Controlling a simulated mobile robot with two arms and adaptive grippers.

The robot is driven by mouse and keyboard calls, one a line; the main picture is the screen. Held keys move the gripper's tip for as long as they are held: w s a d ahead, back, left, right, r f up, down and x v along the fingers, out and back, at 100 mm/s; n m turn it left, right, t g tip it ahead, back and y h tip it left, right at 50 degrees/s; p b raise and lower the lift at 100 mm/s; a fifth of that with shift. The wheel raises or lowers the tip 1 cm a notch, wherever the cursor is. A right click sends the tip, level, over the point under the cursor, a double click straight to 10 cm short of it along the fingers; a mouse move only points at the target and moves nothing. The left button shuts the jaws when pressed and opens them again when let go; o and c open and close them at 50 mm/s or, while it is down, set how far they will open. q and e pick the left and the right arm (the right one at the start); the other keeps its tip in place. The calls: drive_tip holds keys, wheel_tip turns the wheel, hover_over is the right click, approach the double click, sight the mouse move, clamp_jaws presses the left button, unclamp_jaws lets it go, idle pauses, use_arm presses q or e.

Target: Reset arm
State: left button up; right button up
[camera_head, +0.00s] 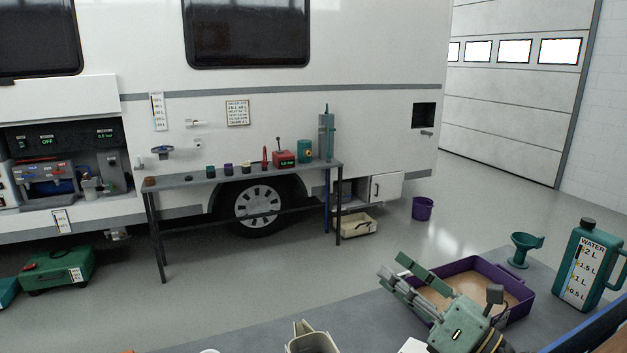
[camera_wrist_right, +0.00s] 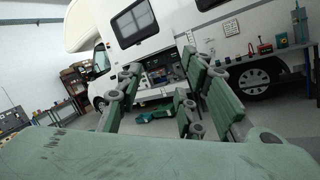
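My right gripper (camera_head: 396,272) is at the lower right of the head view, above the near table and in front of the purple tray (camera_head: 463,265). Its two green-padded fingers stand apart with nothing between them. In the right wrist view, the fingers (camera_wrist_right: 160,92) are spread, and the motorhome (camera_wrist_right: 150,35) shows beyond them. My left gripper does not show in the head view.
A green water jug (camera_head: 583,265) and a green funnel (camera_head: 524,248) stand right of the tray on the near table (camera_head: 370,318). A grey-beige container (camera_head: 313,340) is at the bottom edge. Beyond, a narrow bench (camera_head: 225,176) with several small items stands beside the motorhome; open floor lies between.

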drive_tip(key=s+d+f+m+t+h, duration=0.15)
drive_tip(key=d+m+t+h, duration=0.85)
drive_tip(key=m, duration=1)
drive_tip(key=s+d+f+m+g+h, duration=0.2)
drive_tip(key=s+f+m+g+h, duration=0.15)
drive_tip(key=f+m+g, duration=0.35)
drive_tip(key=s+d+f+m+g+h, duration=0.3)
drive_tip(key=f+m+g+h, duration=0.15)
drive_tip(key=f, duration=0.45)
drive_tip(key=s+a+f+m+g+y, duration=0.25)
drive_tip(key=s+a+f+g, duration=0.25)
drive_tip(key=s+f, duration=0.5)
drive_tip(key=s+a+f+m+g+y, duration=0.1)
drive_tip(key=s+a+f+m+g, duration=0.35)
drive_tip(key=s, duration=0.85)
wheel_tip(320, 180, down, 29)
drive_tip(key=s+n+g, duration=0.2)
drive_tip(key=s+d+f+g, duration=0.1)
drive_tip(key=s+d+f, duration=0.2)
drive_tip(key=s+f, duration=1.2)
drive_tip(key=shift+s, duration=0.75)
